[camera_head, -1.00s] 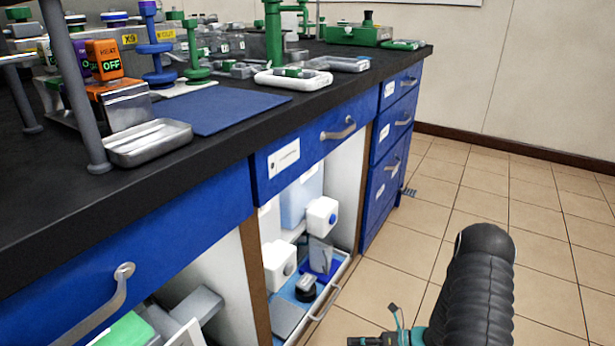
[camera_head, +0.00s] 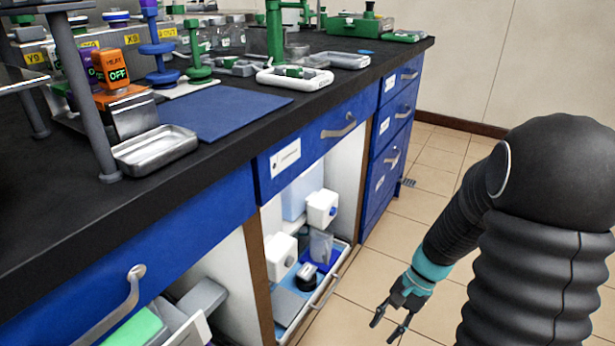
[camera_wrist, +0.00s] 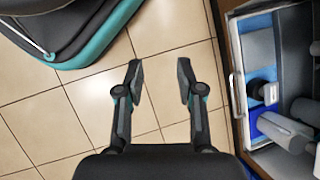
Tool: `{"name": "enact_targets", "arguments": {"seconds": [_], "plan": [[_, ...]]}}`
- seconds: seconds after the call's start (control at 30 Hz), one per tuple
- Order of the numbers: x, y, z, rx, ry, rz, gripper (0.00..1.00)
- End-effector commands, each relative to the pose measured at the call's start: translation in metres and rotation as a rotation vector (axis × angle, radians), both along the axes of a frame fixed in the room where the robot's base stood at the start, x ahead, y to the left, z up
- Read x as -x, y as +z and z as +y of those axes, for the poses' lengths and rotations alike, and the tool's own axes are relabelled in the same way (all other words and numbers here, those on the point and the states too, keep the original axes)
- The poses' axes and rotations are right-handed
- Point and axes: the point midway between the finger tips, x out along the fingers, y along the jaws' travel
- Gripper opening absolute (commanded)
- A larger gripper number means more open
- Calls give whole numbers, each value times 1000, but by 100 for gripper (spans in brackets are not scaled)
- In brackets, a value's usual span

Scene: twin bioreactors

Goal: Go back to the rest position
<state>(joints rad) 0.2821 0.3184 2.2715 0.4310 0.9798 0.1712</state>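My gripper (camera_head: 393,322) hangs over the tiled floor in front of the bench, at the lower right of the head view. In the wrist view the gripper (camera_wrist: 158,82) shows two fingers spread apart with only floor tiles between them. It is open and empty. My arm, in a dark ribbed cover, fills the right side of the head view. The gripper is apart from the bench and from the pulled-out cabinet tray.
A pulled-out tray (camera_head: 329,288) with white containers and small items sits in the open cabinet, left of my gripper; the tray (camera_wrist: 239,92) also shows in the wrist view. The black bench top (camera_head: 235,160) carries a blue mat (camera_head: 225,112) and a metal tray (camera_head: 155,150). Floor tiles at right are clear.

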Motion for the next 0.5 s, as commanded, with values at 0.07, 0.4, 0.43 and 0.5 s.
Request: {"name": "enact_targets", "arguments": {"seconds": [0.07,0.4,0.43,0.5], "plan": [[6,25,-2,43,93,-73,37],[35,110,-11,233,429,-331,37],[38,117,-12,250,452,-353,37],[44,133,-12,290,499,-400,37]]}}
